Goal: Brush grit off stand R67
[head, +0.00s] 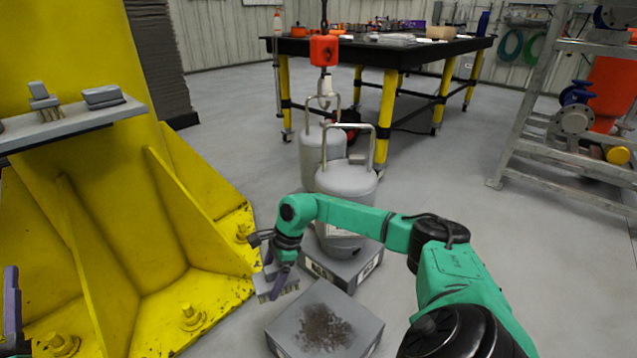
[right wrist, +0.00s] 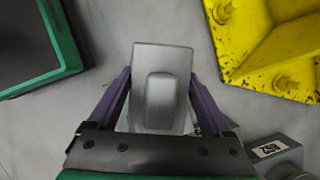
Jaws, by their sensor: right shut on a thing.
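My right gripper (head: 272,276) is shut on a grey brush (head: 286,286), whose bristles point down. In the right wrist view the brush's flat back (right wrist: 160,60) with a raised grip lies between the purple fingers. A low grey stand (head: 287,333) with a dark patch of grit (head: 325,328) on its top is on the floor, right of and nearer than the brush. The brush is apart from the grit. No label shows on this stand, so I cannot tell if it is R67. My left gripper (head: 12,300) shows only partly at the left edge.
A second labelled stand (head: 357,272) holds a grey cylinder (head: 346,190); another cylinder (head: 311,150) stands behind, beneath an orange hook block (head: 324,51). A yellow column base (head: 150,300) is close left, with a shelf (head: 70,127) above. Floor right of the arm is clear.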

